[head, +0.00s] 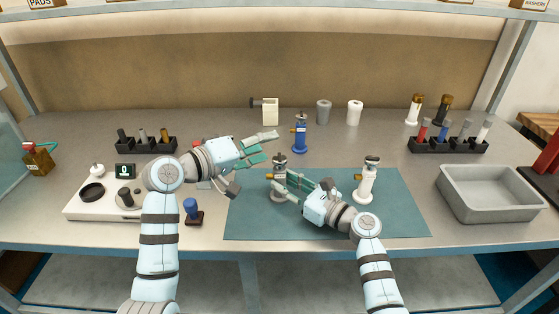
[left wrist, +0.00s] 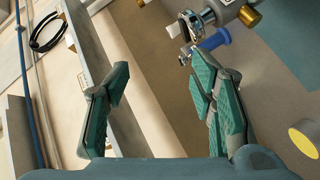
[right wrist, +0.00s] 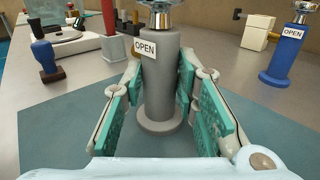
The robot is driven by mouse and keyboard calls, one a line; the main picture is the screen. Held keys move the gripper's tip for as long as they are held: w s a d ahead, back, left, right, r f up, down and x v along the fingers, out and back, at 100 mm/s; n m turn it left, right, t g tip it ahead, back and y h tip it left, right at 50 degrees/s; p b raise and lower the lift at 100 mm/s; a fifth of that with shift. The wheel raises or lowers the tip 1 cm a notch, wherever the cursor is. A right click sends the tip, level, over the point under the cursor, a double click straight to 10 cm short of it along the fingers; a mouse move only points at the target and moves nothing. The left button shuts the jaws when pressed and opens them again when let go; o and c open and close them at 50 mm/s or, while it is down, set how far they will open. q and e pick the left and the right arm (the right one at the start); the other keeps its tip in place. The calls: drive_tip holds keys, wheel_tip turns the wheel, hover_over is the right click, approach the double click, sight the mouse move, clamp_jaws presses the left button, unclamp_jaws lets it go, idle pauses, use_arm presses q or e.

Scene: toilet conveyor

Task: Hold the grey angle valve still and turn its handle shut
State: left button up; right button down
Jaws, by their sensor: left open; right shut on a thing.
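The grey angle valve (head: 279,162) stands upright on the teal mat (head: 330,225). In the right wrist view its grey body (right wrist: 160,85) carries a white OPEN label (right wrist: 145,47), and its chrome handle (right wrist: 160,6) is cut off by the top edge. My right gripper (head: 280,182) is shut on the valve body, one finger on each side. My left gripper (head: 269,147) is open and empty, just left of and above the valve handle in the head view. In the left wrist view nothing lies between its fingers (left wrist: 160,80).
A blue valve (head: 300,135), also labelled OPEN, stands behind the mat. A white valve (head: 367,182) stands on the mat to the right. A white device (head: 85,205) and a blue-handled stamp (head: 193,210) are on the left. A grey tray (head: 485,207) sits at the right.

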sight(280, 158)
use_arm(q)
drive_tip(key=s+a+f+m+t, duration=0.3)
drive_tip(key=s+f+m, duration=0.35)
drive_tip(key=m, duration=0.45)
drive_tip(key=x, duration=0.7)
drive_tip(key=r+x, duration=0.1)
drive_tip(key=x, duration=0.3)
drive_tip(key=shift+w+d, duration=0.1)
drive_tip(key=shift+d, duration=0.05)
drive_tip(key=c, duration=1.2)
